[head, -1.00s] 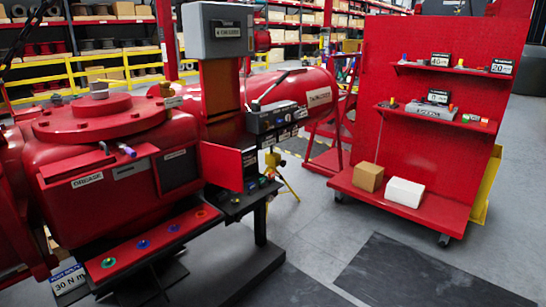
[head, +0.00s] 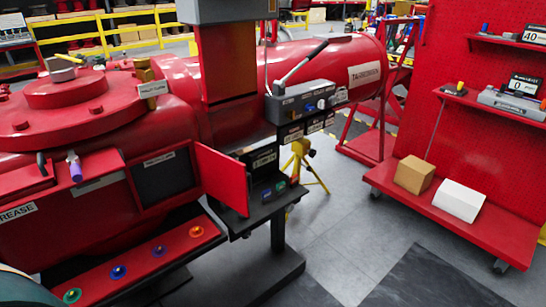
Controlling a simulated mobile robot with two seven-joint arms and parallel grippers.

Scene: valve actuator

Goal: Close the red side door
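The red side door (head: 220,179) is a flat red panel on the side of the large red valve actuator (head: 100,115). It stands swung open, sticking out to the right from beside a dark square opening (head: 164,176) in the body. Neither gripper is recognisable in the head view. A rounded grey-white shape at the lower left corner may be part of my own arm. Nothing visible touches the door.
A red ledge with several coloured round pieces (head: 118,271) runs below the opening. A dark stand (head: 268,270) rises right of the door, under a grey lever box (head: 304,102). A red cart (head: 466,218) with boxes stands at right.

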